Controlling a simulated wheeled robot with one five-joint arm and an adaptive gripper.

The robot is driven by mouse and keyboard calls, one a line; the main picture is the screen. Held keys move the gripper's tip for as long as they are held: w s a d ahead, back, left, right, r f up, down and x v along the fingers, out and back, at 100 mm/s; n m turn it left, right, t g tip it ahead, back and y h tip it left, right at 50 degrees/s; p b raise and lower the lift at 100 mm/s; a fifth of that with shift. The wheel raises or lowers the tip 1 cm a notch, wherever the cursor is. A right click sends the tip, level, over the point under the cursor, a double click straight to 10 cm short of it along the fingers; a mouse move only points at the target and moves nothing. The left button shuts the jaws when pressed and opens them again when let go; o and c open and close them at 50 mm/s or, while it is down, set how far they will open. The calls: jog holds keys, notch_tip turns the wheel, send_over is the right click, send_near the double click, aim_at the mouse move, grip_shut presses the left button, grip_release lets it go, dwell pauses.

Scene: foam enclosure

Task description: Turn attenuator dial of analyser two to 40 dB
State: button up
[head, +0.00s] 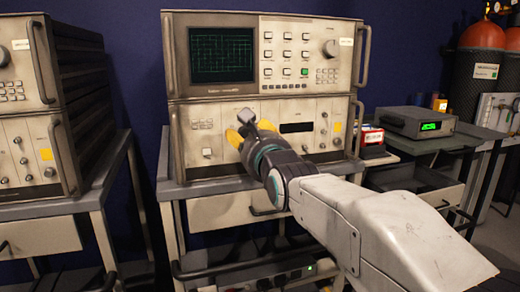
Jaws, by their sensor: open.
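The analyser in the middle (262,62) stands on a grey trolley, with a dark screen showing a green grid. Below it is a second front panel (207,116) with several knobs. My gripper (240,125) is in front of the left-middle of this lower panel, with yellow fingertips apart. A grey knob (246,115) shows just above and between the fingertips. I cannot tell whether the fingers touch it. Its scale and setting are too small to read, and my gripper hides part of the panel. I cannot read which analyser is number two.
Another analyser (60,100) stands on a trolley at the left. To the right are a grey box with a green display (416,121), a red-and-white box (371,136) and red-topped cylinders (484,40). A drawer front (235,208) lies below the panel.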

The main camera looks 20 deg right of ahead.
jog(key=s, duration=0.9)
jog(key=shift+s, duration=0.3)
jog(key=s+r+n+g+p, duration=0.4)
jog(key=s+n+p, duration=0.3)
jog(key=p, duration=0.7)
jog(key=s+r+n+g+p, duration=0.3)
jog(key=s+n+g+p, duration=0.2)
jog(key=s+n+p, duration=0.3)
jog(key=s+r+n+g+p, duration=0.4)
jog(key=s+n+p, duration=0.4)
jog(key=p, duration=1.2)
jog(key=shift+s+r+n+g, duration=0.3)
jog(key=shift+n+g, duration=0.5)
jog(key=shift+n, duration=1.6)
